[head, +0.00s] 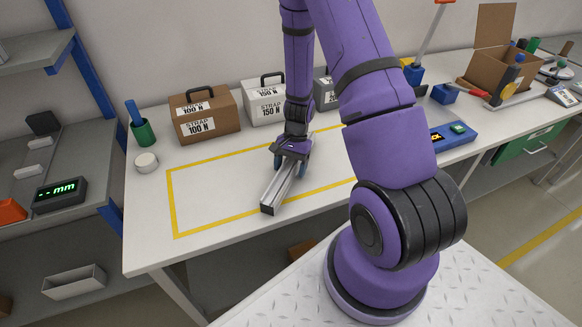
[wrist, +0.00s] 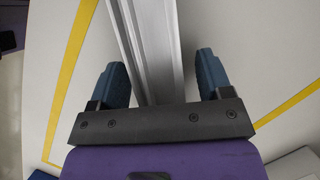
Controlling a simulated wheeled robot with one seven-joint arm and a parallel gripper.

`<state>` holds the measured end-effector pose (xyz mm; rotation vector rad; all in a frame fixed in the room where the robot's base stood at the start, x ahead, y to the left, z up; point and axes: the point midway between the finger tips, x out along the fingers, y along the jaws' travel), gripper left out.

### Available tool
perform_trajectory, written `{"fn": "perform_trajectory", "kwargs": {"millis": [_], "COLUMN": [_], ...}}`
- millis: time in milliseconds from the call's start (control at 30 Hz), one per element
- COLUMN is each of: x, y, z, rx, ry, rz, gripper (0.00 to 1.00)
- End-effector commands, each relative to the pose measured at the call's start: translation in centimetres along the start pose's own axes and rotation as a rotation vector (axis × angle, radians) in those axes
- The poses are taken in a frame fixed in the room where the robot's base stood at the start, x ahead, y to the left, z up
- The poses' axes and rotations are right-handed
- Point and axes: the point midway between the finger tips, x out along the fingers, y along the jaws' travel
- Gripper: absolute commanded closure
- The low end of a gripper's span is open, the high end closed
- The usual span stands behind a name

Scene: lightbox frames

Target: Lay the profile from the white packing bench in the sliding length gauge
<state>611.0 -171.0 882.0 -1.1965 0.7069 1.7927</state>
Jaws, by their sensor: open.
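The profile (head: 280,187), a long silver-grey grooved bar with a dark end, lies on the white packing bench (head: 220,168) inside a yellow taped outline. My gripper (head: 291,165) is over its far part. In the wrist view my gripper (wrist: 161,72) is open, one blue finger on each side of the profile (wrist: 148,40), with a gap showing on both sides. On the grey stand at the left, a dark display (head: 60,193) reads "-- mm"; it appears to belong to the length gauge. The gauge's sliding parts are hard to make out.
Behind the outline stand a brown strap case (head: 204,116) and a white one (head: 264,103). A green cup (head: 143,133) and white roll (head: 147,162) are at the bench's left. A blue device (head: 446,138) is at the right. A blue post (head: 86,65) rises between bench and shelves.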

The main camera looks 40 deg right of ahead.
Motion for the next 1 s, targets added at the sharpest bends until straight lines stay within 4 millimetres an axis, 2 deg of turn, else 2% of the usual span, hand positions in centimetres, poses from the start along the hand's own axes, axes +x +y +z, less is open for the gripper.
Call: {"fn": "perform_trajectory", "kwargs": {"millis": [200,267,500,767,1000], "x": [0.1,0.1,0.0,0.0,-1.0], "y": [0.0,0.0,0.0,0.0,0.0], "z": [0.0,0.0,0.0,0.0,0.3], "rx": [0.000,0.000,-0.001,-0.001,-0.002], "ry": [0.000,0.000,0.001,0.001,0.003], "rz": [0.000,0.000,0.000,0.000,-0.001], "gripper": [0.28,0.39,0.94,0.95,0.95]}}
